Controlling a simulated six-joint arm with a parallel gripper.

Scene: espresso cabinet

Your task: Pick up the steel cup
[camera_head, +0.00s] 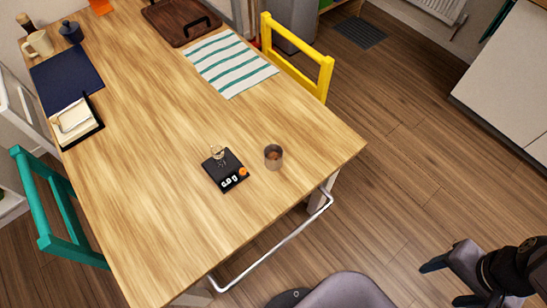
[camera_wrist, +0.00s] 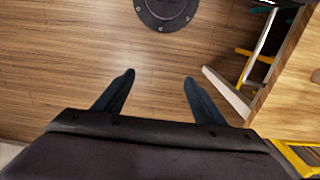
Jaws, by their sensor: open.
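The steel cup (camera_head: 273,157) stands upright on the wooden table (camera_head: 150,215), near its right front edge in the head view. It looks brownish grey and the inside looks dark. My gripper (camera_head: 445,283) is at the lower right of the head view, beyond the table edge and well apart from the cup. In the wrist view my gripper (camera_wrist: 159,76) shows two dark fingers spread apart with nothing between them, over the wooden floor.
A metal rail (camera_head: 275,243) runs along the table's front edge. A yellow chair (camera_head: 297,62) and a teal chair (camera_head: 55,215) flank the table. A striped cloth (camera_head: 230,63) lies further back.

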